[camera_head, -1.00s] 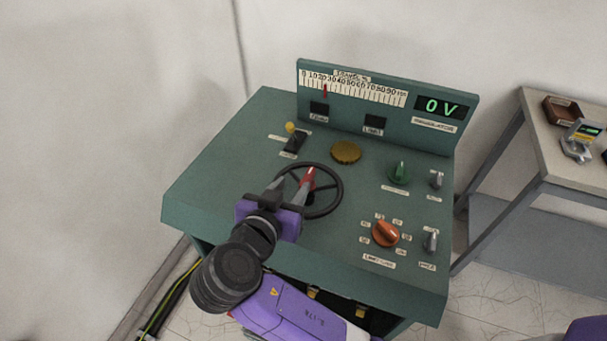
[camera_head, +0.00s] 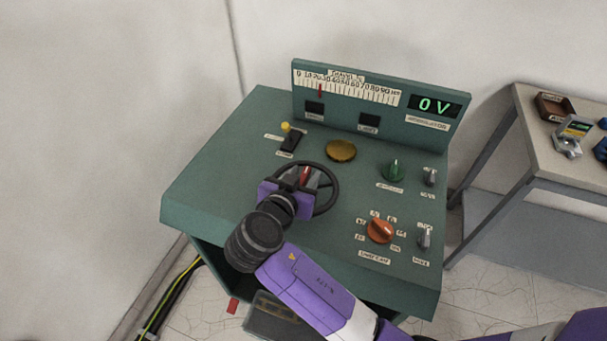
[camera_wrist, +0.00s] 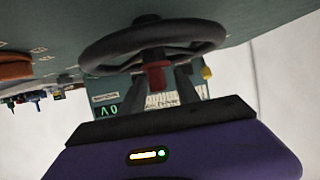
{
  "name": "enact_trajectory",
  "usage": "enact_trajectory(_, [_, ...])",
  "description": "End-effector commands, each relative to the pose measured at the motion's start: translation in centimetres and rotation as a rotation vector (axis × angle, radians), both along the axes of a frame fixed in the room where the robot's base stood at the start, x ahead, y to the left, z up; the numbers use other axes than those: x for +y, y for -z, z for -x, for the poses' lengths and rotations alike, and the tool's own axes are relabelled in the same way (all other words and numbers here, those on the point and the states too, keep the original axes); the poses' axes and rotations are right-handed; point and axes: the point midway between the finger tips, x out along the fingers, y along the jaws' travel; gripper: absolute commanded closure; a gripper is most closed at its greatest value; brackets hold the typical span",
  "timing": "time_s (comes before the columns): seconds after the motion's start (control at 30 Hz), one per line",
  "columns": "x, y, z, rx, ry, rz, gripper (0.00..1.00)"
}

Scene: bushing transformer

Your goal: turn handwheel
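The black handwheel (camera_head: 336,190) lies on the top of the green control desk (camera_head: 215,180). It also shows in the wrist view (camera_wrist: 205,32), above my fingers. A red grip (camera_wrist: 156,76) sticks out from the wheel; in the head view the red grip (camera_head: 305,175) is partly hidden by my gripper. My gripper (camera_head: 304,181) is at the wheel, over its left part. In the wrist view, my two dark fingers (camera_wrist: 161,82) stand on either side of the red grip, with small gaps showing. The gripper looks open.
A yellow-tipped switch (camera_head: 289,138), a brass disc (camera_head: 341,150), a green knob (camera_head: 394,169) and an orange knob (camera_head: 380,230) surround the wheel. The upright panel's display (camera_head: 436,106) reads 0 V. A side table (camera_head: 530,130) stands at the right.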

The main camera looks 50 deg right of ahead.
Motion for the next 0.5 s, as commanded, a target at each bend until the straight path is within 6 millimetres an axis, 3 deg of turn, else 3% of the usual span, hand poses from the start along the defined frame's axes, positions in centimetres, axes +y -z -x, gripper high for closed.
enact_trajectory(0.1, [0.02,0.0,0.01,0.0,0.0,0.0,0.66])
enact_trajectory(0.3, [0.04,-0.01,0.02,0.0,0.0,0.0,1.0])
enact_trajectory(0.5, [0.04,-0.02,0.03,0.0,0.0,0.0,1.0])
